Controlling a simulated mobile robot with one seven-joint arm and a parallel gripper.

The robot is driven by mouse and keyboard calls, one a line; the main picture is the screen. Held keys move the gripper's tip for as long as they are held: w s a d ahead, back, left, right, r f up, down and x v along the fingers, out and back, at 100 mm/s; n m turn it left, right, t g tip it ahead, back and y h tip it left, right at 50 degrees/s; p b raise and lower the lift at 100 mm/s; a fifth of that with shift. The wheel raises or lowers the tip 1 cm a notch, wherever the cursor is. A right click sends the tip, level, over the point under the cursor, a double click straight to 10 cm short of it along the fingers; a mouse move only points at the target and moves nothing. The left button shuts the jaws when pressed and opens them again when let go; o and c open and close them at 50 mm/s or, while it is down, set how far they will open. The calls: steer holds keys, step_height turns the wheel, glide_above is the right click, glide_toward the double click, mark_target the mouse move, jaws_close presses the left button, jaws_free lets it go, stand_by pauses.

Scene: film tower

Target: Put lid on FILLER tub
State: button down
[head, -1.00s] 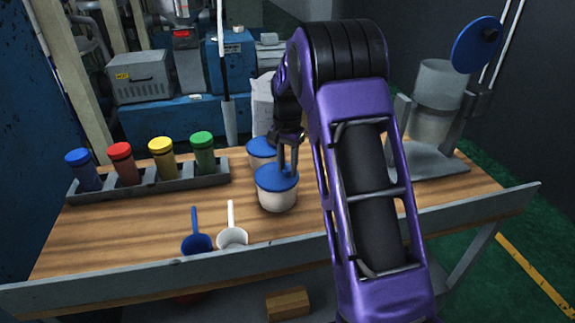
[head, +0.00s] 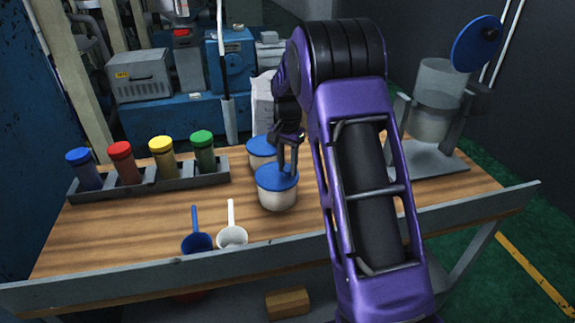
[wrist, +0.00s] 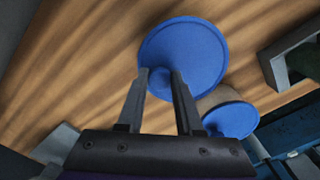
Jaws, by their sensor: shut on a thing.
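Two white tubs with blue lids stand close together on the wooden bench; I cannot read a label on either. On the front tub (head: 276,197) a blue lid (head: 277,178) sits over the top and looks level. My gripper (head: 287,174) points down at this lid, its fingers shut on the lid's small knob.
A grey rack (head: 150,184) holds several jars with coloured caps at the left. A blue scoop (head: 197,242) and a white scoop (head: 232,236) lie near the front edge. A clear hopper on a stand (head: 436,110) is at the right. A white bag stands behind the tubs.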

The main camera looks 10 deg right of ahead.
stand_by(0.4)
jaws_free()
stand_by(0.4)
steer(key=shift+r, duration=0.1)
steer(key=shift+r+p, duration=1.8)
steer(key=shift+r, duration=1.6)
jaws_close()
